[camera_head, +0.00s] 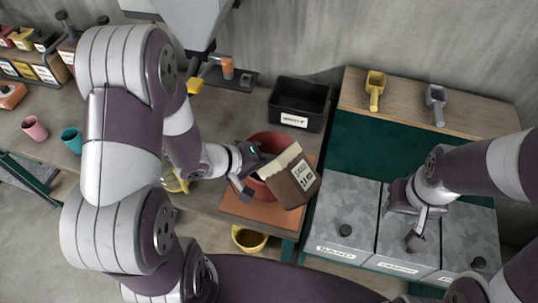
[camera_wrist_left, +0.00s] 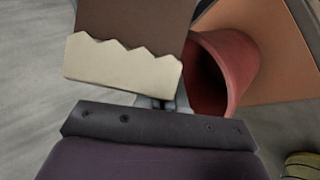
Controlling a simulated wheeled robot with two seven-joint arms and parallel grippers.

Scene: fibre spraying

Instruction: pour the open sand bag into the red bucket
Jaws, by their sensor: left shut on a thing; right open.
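The open sand bag (camera_head: 292,180) is brown with a pale, jagged top and a label, and it is tilted over the right side of the red bucket (camera_head: 267,141). My left gripper (camera_head: 247,172) is shut on the bag near the bucket's left side. In the left wrist view the bag (camera_wrist_left: 130,22) shows its zigzag edge beside the bucket's open mouth (camera_wrist_left: 232,62). I cannot see sand flowing. The bucket stands on an orange-brown board (camera_head: 262,213). My right gripper (camera_head: 420,228) is open and empty above the grey lidded bins.
A black labelled bin (camera_head: 299,104) stands behind the bucket. Grey speckled bins (camera_head: 345,205) with black knobs fill the right. A yellow scoop (camera_head: 375,88) and a grey scoop (camera_head: 436,102) lie on the wooden shelf behind. A yellow bucket (camera_head: 249,239) is below the table's front edge.

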